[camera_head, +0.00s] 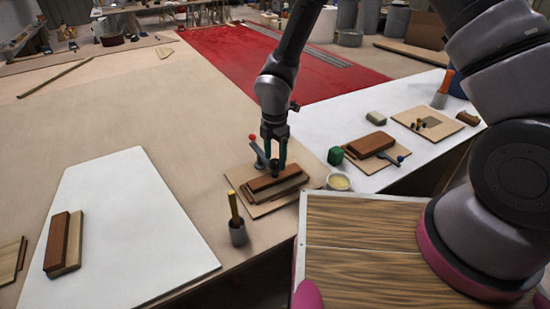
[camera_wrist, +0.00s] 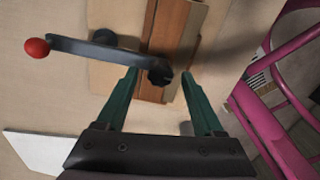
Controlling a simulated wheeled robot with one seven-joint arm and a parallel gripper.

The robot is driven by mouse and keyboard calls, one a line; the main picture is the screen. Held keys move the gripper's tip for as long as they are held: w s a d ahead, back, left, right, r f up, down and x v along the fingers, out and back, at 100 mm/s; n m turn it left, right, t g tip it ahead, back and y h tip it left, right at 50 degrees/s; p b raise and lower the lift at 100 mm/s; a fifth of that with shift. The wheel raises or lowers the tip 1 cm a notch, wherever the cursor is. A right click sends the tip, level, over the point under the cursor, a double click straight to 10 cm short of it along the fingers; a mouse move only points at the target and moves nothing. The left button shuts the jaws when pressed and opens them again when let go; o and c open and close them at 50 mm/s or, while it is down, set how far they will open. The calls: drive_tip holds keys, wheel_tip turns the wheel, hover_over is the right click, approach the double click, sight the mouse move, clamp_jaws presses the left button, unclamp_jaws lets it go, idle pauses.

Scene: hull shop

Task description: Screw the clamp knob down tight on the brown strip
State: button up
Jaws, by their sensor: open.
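The brown strip (camera_head: 280,180) lies on a paler wood piece on a thin board (camera_head: 262,208) at the table's front edge; it also shows in the wrist view (camera_wrist: 176,28). The grey clamp arm (camera_wrist: 95,52) ends in a red ball (camera_wrist: 37,48) on one side and reaches over the strip on the other. The dark clamp knob (camera_wrist: 160,74) is at that end, above the strip. My gripper (camera_head: 276,165) points down over the strip. Its green fingers are open, one each side of the knob (camera_wrist: 159,80). I cannot tell whether they touch it or whether the knob presses the strip.
A cup (camera_head: 238,234) with a yellow-handled tool stands in front. Another brown strip (camera_head: 370,144) lies beside a blue-balled lever (camera_head: 391,157). The white panel (camera_head: 125,225) at left has clear room.

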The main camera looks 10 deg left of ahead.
drive_tip(key=shift+f, duration=0.3)
clamp_jaws()
